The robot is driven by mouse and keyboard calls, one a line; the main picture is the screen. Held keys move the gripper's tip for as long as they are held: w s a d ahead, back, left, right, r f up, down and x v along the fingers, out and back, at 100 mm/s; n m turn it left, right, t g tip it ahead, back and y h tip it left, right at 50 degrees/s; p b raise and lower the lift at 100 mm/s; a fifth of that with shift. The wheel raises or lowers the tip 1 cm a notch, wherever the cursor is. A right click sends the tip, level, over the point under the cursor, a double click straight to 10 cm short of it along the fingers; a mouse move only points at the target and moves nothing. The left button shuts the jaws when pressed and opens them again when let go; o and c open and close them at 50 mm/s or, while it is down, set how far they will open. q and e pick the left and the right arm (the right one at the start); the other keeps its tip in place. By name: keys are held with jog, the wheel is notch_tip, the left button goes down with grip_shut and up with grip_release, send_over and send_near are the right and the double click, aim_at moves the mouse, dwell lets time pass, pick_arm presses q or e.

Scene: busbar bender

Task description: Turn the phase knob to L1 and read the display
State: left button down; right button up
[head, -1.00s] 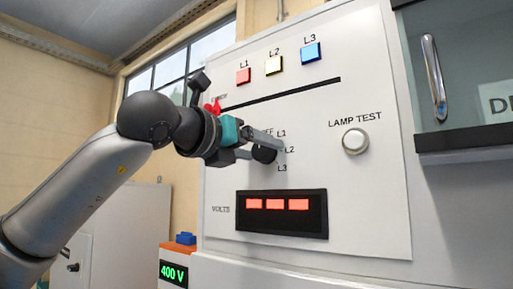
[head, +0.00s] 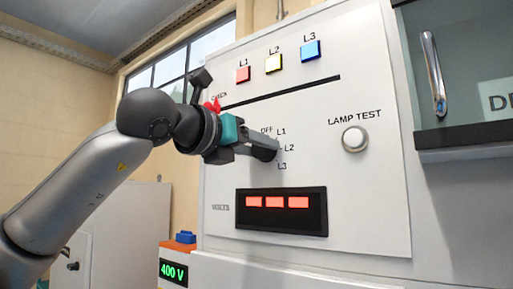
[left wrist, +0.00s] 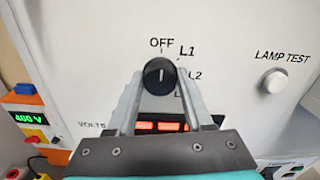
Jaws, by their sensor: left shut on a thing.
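The phase knob (left wrist: 159,78) is round and black with a pale pointer line. In the left wrist view the line points up towards OFF, with L1, L2 and a partly hidden L3 to its right. My left gripper (head: 264,149) is shut on the knob, one finger on each side; these fingers (left wrist: 160,84) also show in the left wrist view. In the head view the fingers mostly hide the knob. The VOLTS display (head: 282,213) below shows three lit red-orange blocks with no readable digits. My right gripper is not in view.
A white LAMP TEST button (head: 355,139) is right of the knob. A small box reading 400 V (head: 173,270) stands at lower left. A cabinet door with a handle (head: 434,76) is at right.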

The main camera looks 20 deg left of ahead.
pick_arm(q)
jog(key=m+b, duration=0.1)
jog(key=m, duration=0.2)
jog(key=shift+s+d+r+m, duration=0.1)
jog(key=shift+m, duration=2.4)
jog(key=shift+c, duration=1.5)
grip_release()
jog(key=b+v, duration=0.4)
jog(key=v, duration=1.1)
jog(key=shift+s, duration=0.15)
